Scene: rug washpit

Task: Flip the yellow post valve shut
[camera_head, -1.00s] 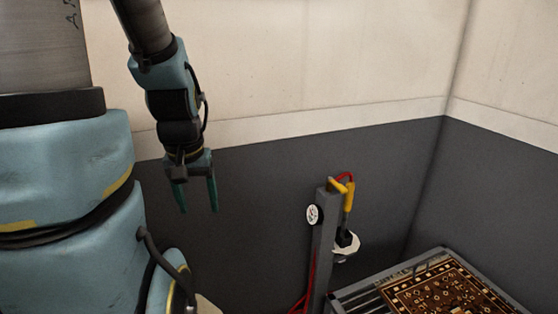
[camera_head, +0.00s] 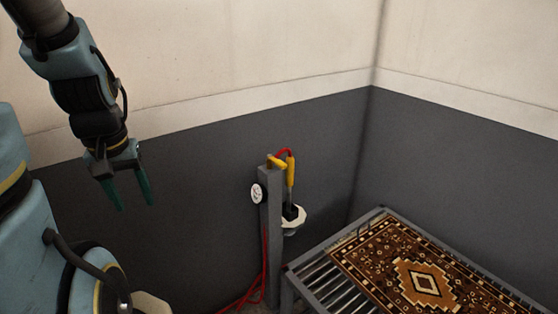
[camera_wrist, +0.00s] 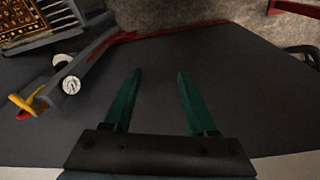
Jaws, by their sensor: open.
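The yellow valve handle (camera_head: 276,161) sits on top of a grey post (camera_head: 271,235) in the head view. A red hose arches from it to a yellow-handled sprayer (camera_head: 290,178) hanging beside the post. In the wrist view the yellow valve handle (camera_wrist: 31,98) shows at the left edge, with the post running up and right. My gripper (camera_head: 134,205) is open and empty, with green fingers pointing down, to the left of the post and apart from it. It also shows in the wrist view (camera_wrist: 157,75), with nothing between the fingers.
A round white gauge (camera_head: 257,194) is on the post's left side. A white holder (camera_head: 293,219) is under the sprayer. A slatted metal table (camera_head: 308,275) with a patterned rug (camera_head: 418,272) stands at the right. Grey and cream walls close in behind. A red hose (camera_head: 265,270) trails to the floor.

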